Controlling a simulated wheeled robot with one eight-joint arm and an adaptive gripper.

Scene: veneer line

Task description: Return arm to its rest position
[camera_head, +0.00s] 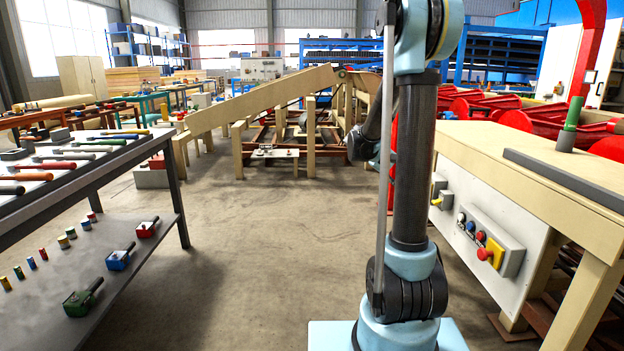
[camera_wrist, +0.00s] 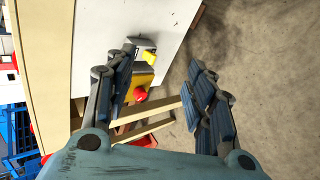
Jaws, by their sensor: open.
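My arm stands upright right of centre in the head view, with its upper part bent and running out of the top of the picture. My gripper (camera_wrist: 160,62) shows in the wrist view with its two padded fingers spread wide and nothing between them. It is not clearly visible in the head view.
A wooden-topped bench (camera_head: 480,150) with the control panel (camera_head: 497,240) stands close on the right. A grey tool table (camera_head: 150,262) stands on the left. A wooden frame (camera_head: 250,105) stands behind. The floor (camera_head: 250,240) between is clear.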

